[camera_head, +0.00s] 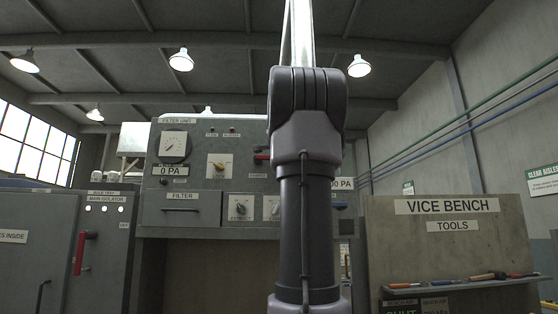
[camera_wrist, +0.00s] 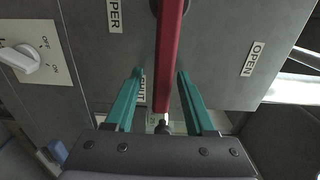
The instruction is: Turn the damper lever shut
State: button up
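The red damper lever (camera_wrist: 167,55) runs down from its pivot at the top centre of the wrist view. Its lower end is near the SHUT label (camera_wrist: 141,94), which is partly hidden. The OPEN label (camera_wrist: 253,59) is to the right, clear of the lever. My gripper (camera_wrist: 160,74) is open, with one teal finger on each side of the lever. A gap shows on the left; contact on the right cannot be told. In the head view, a red part (camera_head: 262,157), seemingly the lever, shows beside my arm, which hides the rest.
A white rotary switch (camera_wrist: 22,59) marked OFF is at the left in the wrist view. The filter unit panel (camera_head: 205,150) carries a gauge and several knobs. A main isolator with a red handle (camera_head: 79,253) stands left; the vice bench (camera_head: 450,240) stands right.

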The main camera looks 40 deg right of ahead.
jog(key=v, duration=1)
jog(key=shift+s+a, duration=0.25)
jog(key=shift+s, duration=0.1)
